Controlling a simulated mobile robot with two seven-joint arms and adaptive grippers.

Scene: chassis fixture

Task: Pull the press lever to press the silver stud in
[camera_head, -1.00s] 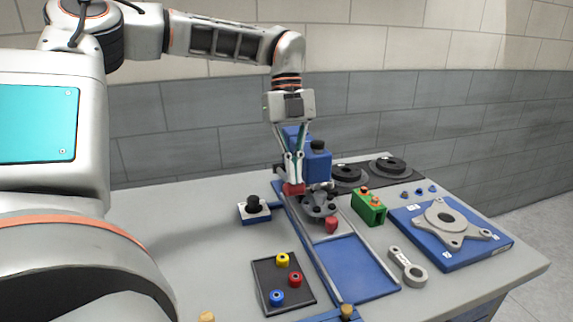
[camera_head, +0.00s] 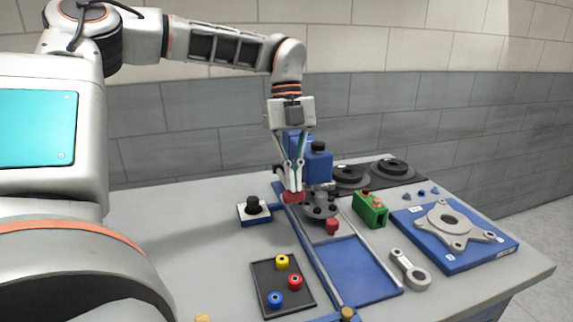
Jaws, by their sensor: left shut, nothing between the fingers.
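The blue press (camera_head: 318,166) stands at the back of the blue fixture on the table. Its lever ends in a red knob (camera_head: 292,198), at the front left of the press. My left gripper (camera_head: 292,192) points down with its shut fingertips right at the knob, apparently touching it, with nothing between them. Below the press is a dark grey round part (camera_head: 320,207). The silver stud is too small to make out with certainty near the press. My right gripper is not in view.
A dark tray (camera_head: 268,275) holds coloured pieces in front. Table left of the button box is clear.

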